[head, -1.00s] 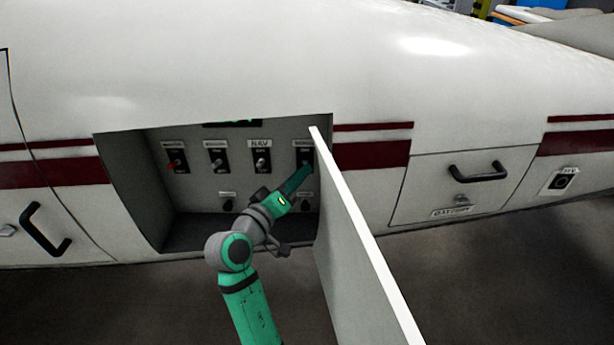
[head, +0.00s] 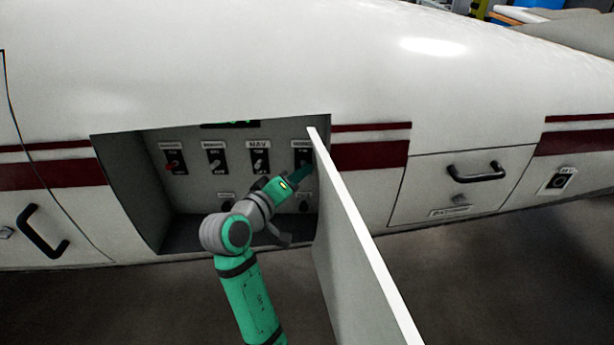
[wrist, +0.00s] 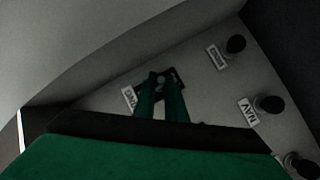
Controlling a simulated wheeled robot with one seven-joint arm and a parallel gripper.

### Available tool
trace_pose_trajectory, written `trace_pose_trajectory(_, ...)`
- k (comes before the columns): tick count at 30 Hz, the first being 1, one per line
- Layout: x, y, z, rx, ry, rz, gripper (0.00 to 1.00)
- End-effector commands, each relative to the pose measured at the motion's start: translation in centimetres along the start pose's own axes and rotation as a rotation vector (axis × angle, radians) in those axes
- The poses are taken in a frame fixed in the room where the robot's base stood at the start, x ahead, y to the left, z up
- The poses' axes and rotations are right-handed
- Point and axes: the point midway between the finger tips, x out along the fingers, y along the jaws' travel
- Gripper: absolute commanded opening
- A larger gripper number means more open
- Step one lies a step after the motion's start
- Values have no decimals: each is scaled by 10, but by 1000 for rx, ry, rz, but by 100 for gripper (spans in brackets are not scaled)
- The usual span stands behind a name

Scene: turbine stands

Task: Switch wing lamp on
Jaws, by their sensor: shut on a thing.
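The switch panel (head: 192,195) sits in an open bay of the white fuselage, with several toggle switches in a row. The rightmost switch (head: 303,155) is at my gripper (head: 303,173); its label is too blurred to read in the head view. In the wrist view a label beside this switch (wrist: 172,78) partly reads like WING. The fingers of my gripper (wrist: 161,84) reach the switch plate from either side and are shut on its small lever. The lever is mostly hidden, so I cannot tell its position.
The open white door (head: 352,235) stands close to the right of my gripper. The NAV switch (head: 260,160) is to the left, with more switches beyond it. Black knobs (wrist: 268,104) sit lower on the panel. A drawer with a black handle (head: 477,172) is farther right.

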Motion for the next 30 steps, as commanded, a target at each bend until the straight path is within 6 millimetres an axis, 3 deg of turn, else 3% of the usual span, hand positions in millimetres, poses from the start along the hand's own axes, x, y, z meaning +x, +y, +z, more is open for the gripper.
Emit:
trace_pose_trajectory(18,-3,20,-21,-258,-267,-323,0)
trace_pose_trajectory(30,-2,23,-26,-337,-345,-417,0)
